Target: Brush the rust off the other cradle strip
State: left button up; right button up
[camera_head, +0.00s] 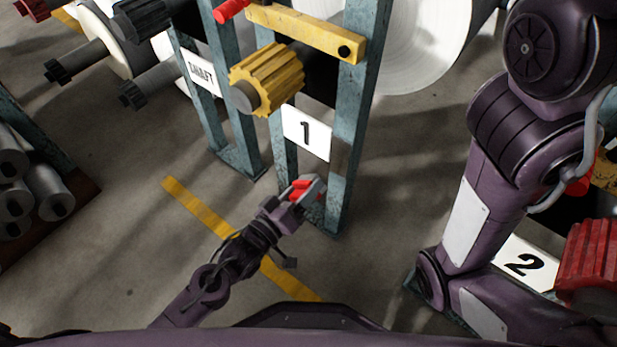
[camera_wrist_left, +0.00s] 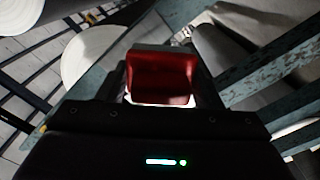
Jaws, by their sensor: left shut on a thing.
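My left gripper (camera_head: 308,188) is shut on a red and grey tool, low in front of the blue-grey stand (camera_head: 357,100) with sign 1. The red part (camera_wrist_left: 162,78) of this tool fills the middle of the left wrist view. I cannot tell whether the tool touches the stand. A brownish patch (camera_head: 340,158) shows on the stand's right post; I cannot tell whether it is rust. No cradle strip can be made out clearly. My right arm crosses the right side of the head view; its gripper is not visible.
A yellow gear (camera_head: 268,80) and yellow bar (camera_head: 308,32) sit on stand 1. A large white roll (camera_head: 420,45) is behind it. Sign 2 (camera_head: 525,263) and a red gear (camera_head: 592,260) are at right. Grey rolls (camera_head: 48,190) lie at left. Floor around the yellow line (camera_head: 200,208) is clear.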

aim_at(294, 200)
dwell(0.3)
pick_arm(q)
jog(key=shift+p+v, duration=0.75)
jog(key=shift+v, duration=0.3)
jog(key=shift+s+a, duration=0.3)
jog(key=shift+s, duration=0.1)
